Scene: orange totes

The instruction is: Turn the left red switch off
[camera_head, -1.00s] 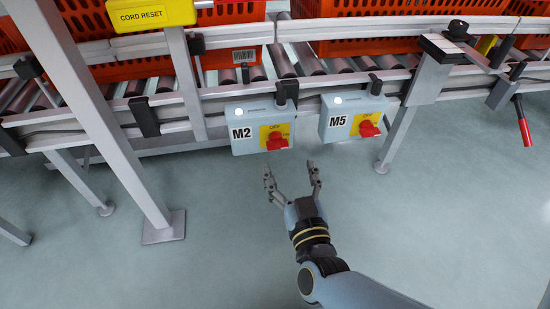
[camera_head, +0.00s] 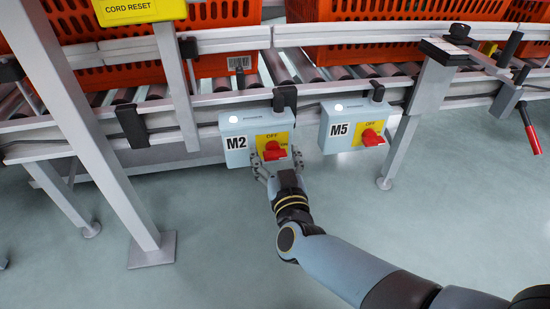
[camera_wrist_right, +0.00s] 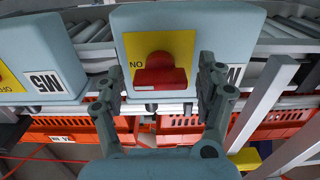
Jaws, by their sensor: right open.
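The left red switch (camera_head: 274,151) is a rotary knob on a yellow plate on the front of the grey-blue M2 box (camera_head: 236,142). OFF is printed above the knob, and ON shows partly at its lower right. In the wrist view, the knob (camera_wrist_right: 160,74) sits between my right gripper's fingers. My right gripper (camera_head: 277,162) is open at the M2 box, one finger on each side of the knob. The wrist view shows gaps between the fingers and the knob. My left gripper is not in view.
The M5 box (camera_head: 334,129) with a similar red knob (camera_head: 372,138) hangs to the right. Orange totes (camera_head: 390,45) stand on the roller conveyor above. A grey post (camera_head: 92,130) stands left. The floor below the boxes is open.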

